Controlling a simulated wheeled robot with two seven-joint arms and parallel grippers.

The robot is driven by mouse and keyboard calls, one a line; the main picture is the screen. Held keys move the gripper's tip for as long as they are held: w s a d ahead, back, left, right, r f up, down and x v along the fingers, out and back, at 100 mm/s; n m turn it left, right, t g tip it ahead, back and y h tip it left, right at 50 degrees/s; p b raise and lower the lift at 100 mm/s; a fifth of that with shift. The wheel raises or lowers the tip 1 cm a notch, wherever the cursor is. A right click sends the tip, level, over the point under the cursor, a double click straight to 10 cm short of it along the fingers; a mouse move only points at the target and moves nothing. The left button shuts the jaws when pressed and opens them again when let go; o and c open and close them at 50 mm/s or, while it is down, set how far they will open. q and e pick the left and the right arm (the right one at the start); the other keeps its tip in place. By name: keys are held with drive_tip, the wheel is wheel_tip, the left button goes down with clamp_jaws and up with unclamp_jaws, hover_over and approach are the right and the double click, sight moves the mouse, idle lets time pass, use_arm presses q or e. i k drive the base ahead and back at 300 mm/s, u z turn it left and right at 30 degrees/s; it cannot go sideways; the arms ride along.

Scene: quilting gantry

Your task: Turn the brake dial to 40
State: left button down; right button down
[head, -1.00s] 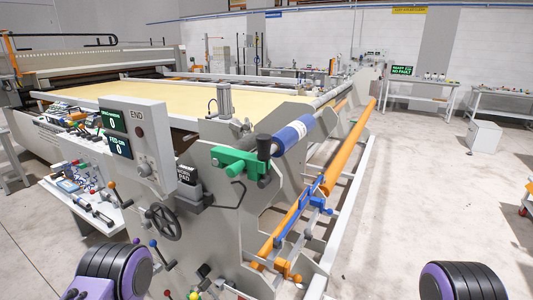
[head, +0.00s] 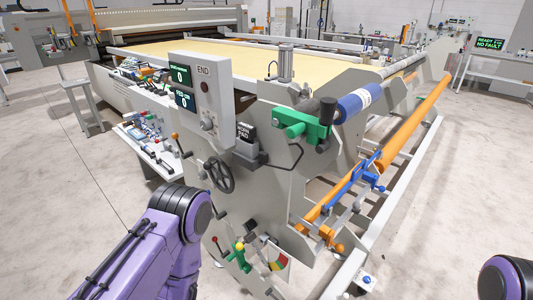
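A coloured dial face (head: 279,262) with green, yellow and red areas sits low on the machine's near end plate, at the bottom centre of the head view. It is small and partly covered by nearby parts, and no number on it can be read, so I cannot tell its setting or be sure it is the brake dial. A green part with a yellow bit (head: 239,255) is just left of it. My purple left arm comes in at the lower left and a piece of my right arm shows at the lower right corner. Neither gripper is in view.
A grey control panel (head: 222,75) marked END has two displays and a knob (head: 208,124). A black handwheel (head: 218,176) is below it. A green clamp (head: 303,123) and an orange bar (head: 417,125) are to the right.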

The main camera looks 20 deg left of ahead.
sight(205, 124)
drive_tip(key=z, duration=1.65)
drive_tip(key=k, duration=1.2)
drive_tip(key=u, duration=1.6)
drive_tip(key=i, duration=0.5)
drive_tip(key=z, duration=0.1)
